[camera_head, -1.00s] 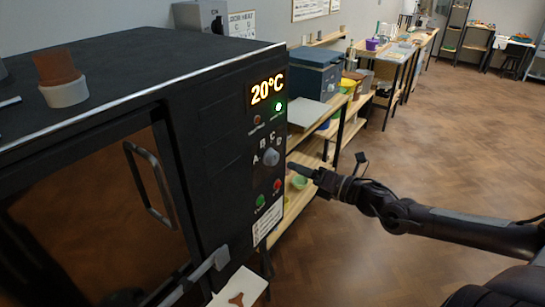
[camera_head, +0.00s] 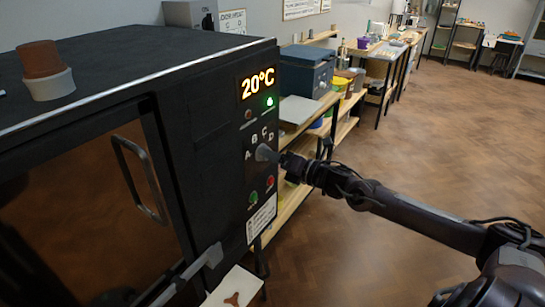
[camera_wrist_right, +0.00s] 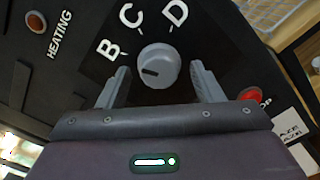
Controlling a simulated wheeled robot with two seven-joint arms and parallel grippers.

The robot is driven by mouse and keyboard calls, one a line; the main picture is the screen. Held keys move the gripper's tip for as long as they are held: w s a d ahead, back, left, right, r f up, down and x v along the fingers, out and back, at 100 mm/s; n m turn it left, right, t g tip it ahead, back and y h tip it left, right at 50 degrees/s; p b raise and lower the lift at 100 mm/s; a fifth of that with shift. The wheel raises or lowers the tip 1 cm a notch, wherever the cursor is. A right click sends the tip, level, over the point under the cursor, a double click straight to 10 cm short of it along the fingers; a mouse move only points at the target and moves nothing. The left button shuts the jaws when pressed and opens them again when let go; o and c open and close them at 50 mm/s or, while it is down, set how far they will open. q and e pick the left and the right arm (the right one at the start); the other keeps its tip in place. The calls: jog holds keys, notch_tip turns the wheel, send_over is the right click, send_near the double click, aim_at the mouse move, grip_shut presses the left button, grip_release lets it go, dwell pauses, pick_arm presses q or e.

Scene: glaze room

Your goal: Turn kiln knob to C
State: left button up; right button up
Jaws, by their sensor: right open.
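The kiln (camera_head: 215,160) is a black box on the left in the head view. Its grey round knob (camera_head: 264,152) is on the front panel among the letters A, B, C and D. In the right wrist view the knob (camera_wrist_right: 157,62) has a dark mark pointing left, below the B; the A is not visible there. My right gripper (camera_head: 281,157) is at the knob in the head view. In the right wrist view the gripper (camera_wrist_right: 160,82) is open, with one finger on each side of the knob and visible gaps. My left gripper is not in view.
The kiln display (camera_head: 257,84) reads 20°C, with a green light lit below it. A green button (camera_head: 253,197) and a red button (camera_head: 269,182) are below the knob. Wooden shelves (camera_head: 318,140) stand behind the panel. The floor to the right is clear.

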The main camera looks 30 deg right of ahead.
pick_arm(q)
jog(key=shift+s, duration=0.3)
pick_arm(e)
jog(key=shift+w, duration=0.1)
jog(key=c, duration=1)
jog(key=shift+o, duration=0.2)
jog(key=shift+m, duration=0.4)
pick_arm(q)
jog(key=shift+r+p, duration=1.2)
pick_arm(e)
jog(key=shift+m, duration=4)
jog(key=o, duration=1)
jog(key=shift+c, duration=0.2)
